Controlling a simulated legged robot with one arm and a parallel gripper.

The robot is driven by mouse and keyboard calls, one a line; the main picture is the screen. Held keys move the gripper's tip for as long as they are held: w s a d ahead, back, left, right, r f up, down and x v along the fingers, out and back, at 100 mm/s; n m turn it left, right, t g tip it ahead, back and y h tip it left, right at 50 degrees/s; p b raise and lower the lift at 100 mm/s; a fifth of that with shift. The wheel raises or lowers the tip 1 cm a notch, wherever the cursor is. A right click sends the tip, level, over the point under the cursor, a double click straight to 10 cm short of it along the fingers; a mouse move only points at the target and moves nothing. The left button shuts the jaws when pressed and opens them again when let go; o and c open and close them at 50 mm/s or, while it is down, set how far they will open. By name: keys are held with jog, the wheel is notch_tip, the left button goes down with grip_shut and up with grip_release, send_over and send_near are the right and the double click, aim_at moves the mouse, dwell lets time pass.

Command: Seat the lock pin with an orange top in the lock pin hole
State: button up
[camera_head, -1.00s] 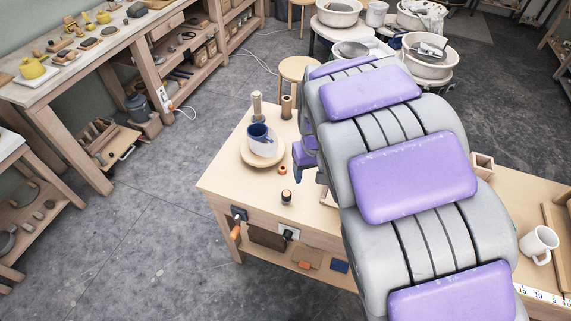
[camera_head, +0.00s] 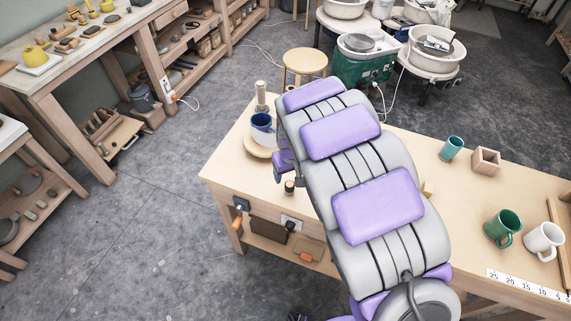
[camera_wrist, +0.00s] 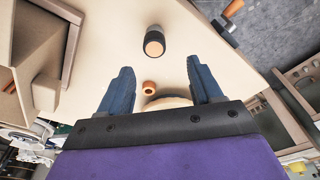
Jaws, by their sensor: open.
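The lock pin (camera_wrist: 154,43) is a short dark cylinder with a pale orange top. It stands on the pale wooden table, just beyond my fingertips in the wrist view. In the head view the lock pin (camera_head: 289,187) is near the table's front edge, close beside my arm's end. My gripper (camera_wrist: 159,65) is open and empty, its two blue-grey fingers wide apart. A small orange-brown ring with a dark centre (camera_wrist: 149,88) shows between the fingers; I cannot tell if it is the lock pin hole. My arm hides part of the table.
A blue-and-white mug (camera_head: 262,130) stands on a round board (camera_head: 258,153) near the pin. An open wooden box (camera_head: 486,161), a teal cup (camera_head: 451,148), a green mug (camera_head: 503,228) and a white mug (camera_head: 543,242) stand to the right. The table's left corner is bare.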

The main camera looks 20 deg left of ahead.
aim_at(289, 182)
jog(key=f, duration=0.1)
jog(key=d+f, duration=0.1)
jog(key=f, duration=0.1)
jog(key=d+f, duration=0.1)
jog(key=shift+w+f+b, duration=0.2)
jog(key=shift+b, duration=0.1)
jog(key=a+f, duration=0.3)
jog(key=shift+w+a+f, duration=0.15)
jog(key=shift+w+f, duration=0.1)
jog(key=shift+f, duration=0.15)
jog(key=shift+d+r, duration=0.15)
jog(key=shift+d, duration=0.35)
jog(key=shift+d+r, duration=0.15)
jog(key=shift+d, duration=0.6)
jog(key=shift+c, duration=1.6)
jog(key=shift+s+a, duration=0.15)
jog(key=shift+a, duration=0.3)
jog(key=c, duration=0.7)
jog(key=o, duration=0.4)
jog(key=shift+d, duration=0.1)
jog(key=shift+c, duration=0.2)
grip_shut()
jog(key=shift+a, duration=0.25)
jog(key=shift+w+a+r, duration=0.15)
jog(key=shift+w+r, duration=0.2)
jog(key=shift+r, duration=0.6)
